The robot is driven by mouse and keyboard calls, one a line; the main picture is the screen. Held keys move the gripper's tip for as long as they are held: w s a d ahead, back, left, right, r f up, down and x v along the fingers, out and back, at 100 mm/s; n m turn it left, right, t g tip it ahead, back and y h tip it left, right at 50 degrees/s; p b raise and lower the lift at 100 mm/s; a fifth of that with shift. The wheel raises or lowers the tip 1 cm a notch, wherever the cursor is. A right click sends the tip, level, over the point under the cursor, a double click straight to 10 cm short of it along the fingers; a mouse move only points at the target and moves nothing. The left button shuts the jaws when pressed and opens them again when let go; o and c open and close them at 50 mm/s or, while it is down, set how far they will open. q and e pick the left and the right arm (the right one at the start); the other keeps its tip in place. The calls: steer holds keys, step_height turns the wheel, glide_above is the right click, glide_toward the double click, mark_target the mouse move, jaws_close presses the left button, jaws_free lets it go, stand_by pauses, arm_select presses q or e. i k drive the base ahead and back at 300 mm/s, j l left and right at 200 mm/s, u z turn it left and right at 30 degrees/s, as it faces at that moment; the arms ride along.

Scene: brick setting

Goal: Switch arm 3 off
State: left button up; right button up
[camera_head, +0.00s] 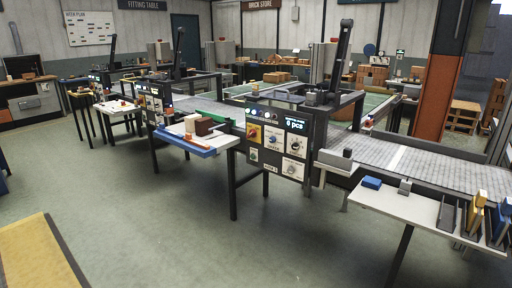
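A dark control panel (273,149) faces me at the middle of the line. It has a lit display (296,123) that seems to read "8 pcs", a yellow plate with a reddish switch (254,133), round knobs on white plates and a green button (254,155). The small label at its bottom is too small to read for sure. A similar panel (152,104) stands further left, and another (100,82) beyond it. I cannot tell which panel belongs to arm 3, nor the switch positions. Dark upright machine arms stand behind the panels. Neither of my grippers is in view.
A table with a blue front edge (207,151) holds white and brown blocks left of the nearest panel. A white side table (415,208) stands right of it along the grey conveyor (420,162). Green floor (150,220) is open in front; a yellow surface (38,258) is lower left.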

mark_target(252, 133)
steer(key=i+j+u, duration=0.1)
steer(key=i+u, duration=0.65)
steer(key=i+j+z, duration=0.15)
steer(key=i+z, duration=0.2)
steer(key=i, duration=0.15)
steer(key=i+j+z, duration=0.3)
steer(key=i, duration=0.2)
